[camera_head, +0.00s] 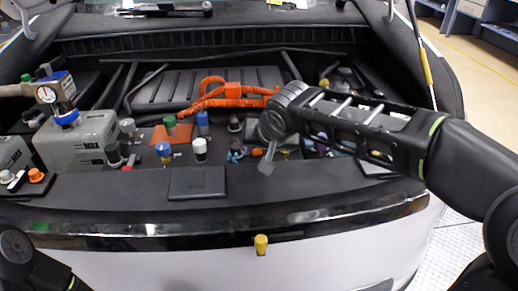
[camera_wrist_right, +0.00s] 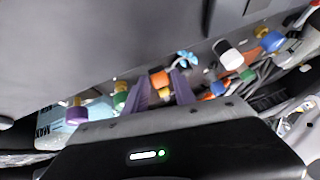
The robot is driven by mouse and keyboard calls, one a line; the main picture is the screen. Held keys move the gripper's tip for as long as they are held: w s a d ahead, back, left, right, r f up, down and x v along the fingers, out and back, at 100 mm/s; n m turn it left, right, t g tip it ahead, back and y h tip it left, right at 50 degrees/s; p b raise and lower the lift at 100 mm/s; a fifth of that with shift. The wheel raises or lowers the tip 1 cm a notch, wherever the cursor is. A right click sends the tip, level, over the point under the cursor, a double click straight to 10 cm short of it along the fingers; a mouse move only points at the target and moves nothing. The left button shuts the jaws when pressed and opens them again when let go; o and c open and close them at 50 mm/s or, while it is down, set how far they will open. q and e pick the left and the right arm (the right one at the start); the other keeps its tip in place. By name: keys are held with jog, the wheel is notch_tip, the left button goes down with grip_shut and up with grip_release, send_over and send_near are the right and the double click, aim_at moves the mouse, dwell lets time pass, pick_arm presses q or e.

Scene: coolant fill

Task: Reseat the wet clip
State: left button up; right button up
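A small light-blue pronged piece (camera_head: 235,156), possibly the clip, sits in the engine bay left of my right gripper. It also shows in the right wrist view (camera_wrist_right: 187,58), just beyond one fingertip. I cannot tell whether it is wet or seated. My right gripper (camera_head: 267,160) points down into the bay. In the right wrist view its two purplish fingers (camera_wrist_right: 161,90) stand apart. A small orange part (camera_wrist_right: 160,79) shows between them; I see no firm grip on it. My left gripper is out of view.
A gauge tool (camera_head: 47,95) stands on a grey box (camera_head: 80,140). Orange cables (camera_head: 228,95) cross the back. A dark flat pad (camera_head: 197,182) lies on the front ledge.

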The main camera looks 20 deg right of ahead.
jog(key=o, duration=0.4)
jog(key=v, duration=0.7)
jog(key=shift+s+r+p, duration=0.25)
jog(key=shift+r+p, duration=0.1)
jog(key=shift+w+a+r+n+g+h+p, duration=0.15)
jog(key=shift+w+r+n+g+p, duration=0.3)
jog(key=shift+n+g+p, duration=0.5)
jog(key=shift+w+a+r+n+g+h+p, duration=0.2)
jog(key=shift+w+n+g+p, duration=0.4)
jog(key=shift+p, duration=0.5)
